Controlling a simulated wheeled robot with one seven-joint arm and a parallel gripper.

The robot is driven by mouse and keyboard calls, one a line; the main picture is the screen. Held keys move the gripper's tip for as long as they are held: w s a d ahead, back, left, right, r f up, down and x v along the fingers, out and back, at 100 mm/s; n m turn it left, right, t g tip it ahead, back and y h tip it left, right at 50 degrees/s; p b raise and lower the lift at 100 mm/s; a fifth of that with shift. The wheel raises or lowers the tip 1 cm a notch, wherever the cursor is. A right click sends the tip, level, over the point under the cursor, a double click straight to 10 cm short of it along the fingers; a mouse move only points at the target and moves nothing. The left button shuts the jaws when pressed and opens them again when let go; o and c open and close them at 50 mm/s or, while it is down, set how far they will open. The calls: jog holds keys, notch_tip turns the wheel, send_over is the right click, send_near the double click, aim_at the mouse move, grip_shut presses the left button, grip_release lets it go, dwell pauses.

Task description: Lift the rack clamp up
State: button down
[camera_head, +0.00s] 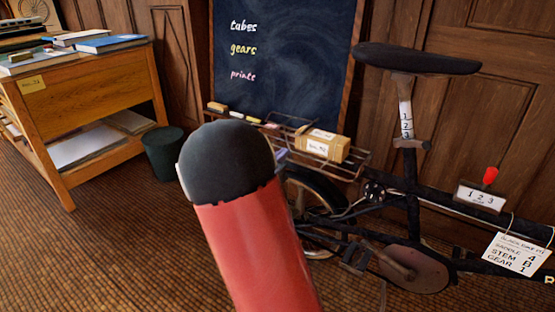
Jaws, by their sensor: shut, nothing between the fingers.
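A bicycle stands at the right, with a wire rear rack (357,167) over its back wheel. A small tan box (323,146) with a white label sits on the rack. I cannot clearly pick out the rack clamp from the thin rack wires around the box. A red link of my arm with a dark rounded end fills the middle foreground and hides the left part of the rear wheel (318,192). My gripper does not show, so its place relative to the rack cannot be told.
A chalkboard (290,60) with a chalk ledge stands behind the rack. A dark bin (164,154) and a wooden drafting desk (90,105) with books are at the left. The bicycle saddle (418,59) rises right of the rack. The floor at the lower left is clear.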

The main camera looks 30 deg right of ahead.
jog(key=x, duration=0.5)
jog(key=shift+w+d, duration=0.15)
jog(key=shift+d, duration=0.2)
